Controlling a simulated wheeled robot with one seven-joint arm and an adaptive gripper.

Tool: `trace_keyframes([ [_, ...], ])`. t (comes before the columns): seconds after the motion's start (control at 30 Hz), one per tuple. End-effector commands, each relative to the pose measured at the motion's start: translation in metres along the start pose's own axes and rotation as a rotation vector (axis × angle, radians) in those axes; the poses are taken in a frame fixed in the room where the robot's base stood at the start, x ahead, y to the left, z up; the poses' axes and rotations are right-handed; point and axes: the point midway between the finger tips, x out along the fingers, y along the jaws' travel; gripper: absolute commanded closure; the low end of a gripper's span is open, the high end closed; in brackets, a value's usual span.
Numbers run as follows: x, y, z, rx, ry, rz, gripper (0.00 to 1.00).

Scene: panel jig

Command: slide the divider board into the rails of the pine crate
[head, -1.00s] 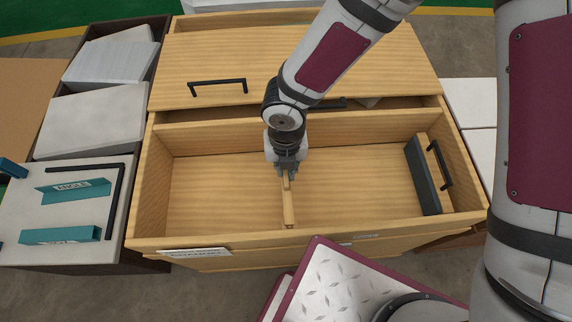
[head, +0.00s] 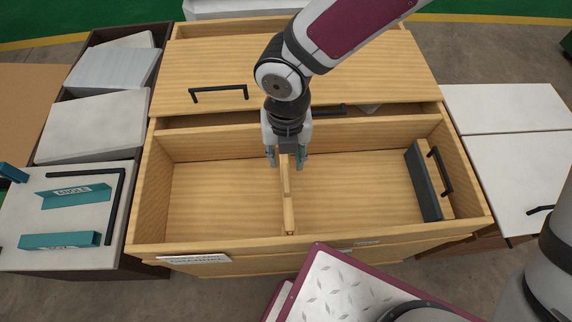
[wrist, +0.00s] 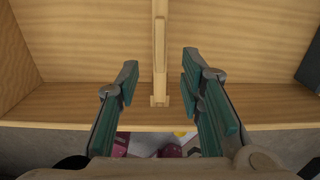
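The pine crate (head: 390,231) is the open drawer-like box in the middle of the head view. The thin pine divider board (head: 287,185) stands on edge across its middle, running front to back. In the wrist view the divider board (wrist: 160,45) reaches the small rails (wrist: 160,99) at the front wall. Its near end appears to be between them; how deep it sits is hard to tell. My gripper (head: 286,160) is open above the board's far part. In the wrist view its teal-padded fingers (wrist: 161,98) are on either side of the board, apart from it.
A dark block with a black handle (head: 429,180) stands at the crate's right end. A closed pine lid with a handle (head: 219,93) lies behind. Teal angle pieces (head: 74,194) lie on the left cabinet. Both crate halves beside the board are otherwise empty.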

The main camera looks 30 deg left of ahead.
Motion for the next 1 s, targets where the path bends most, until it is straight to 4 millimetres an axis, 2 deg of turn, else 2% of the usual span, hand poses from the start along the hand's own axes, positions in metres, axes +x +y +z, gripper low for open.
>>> trace_keyframes([
  [0.1, -0.018, 0.000, 0.001, 0.002, -0.003, 0.000, 0.65],
  [0.3, -0.032, 0.000, 0.000, 0.000, 0.000, 0.000, 0.65],
  [1.0, -0.033, 0.000, 0.000, 0.000, 0.001, 0.000, 0.65],
])
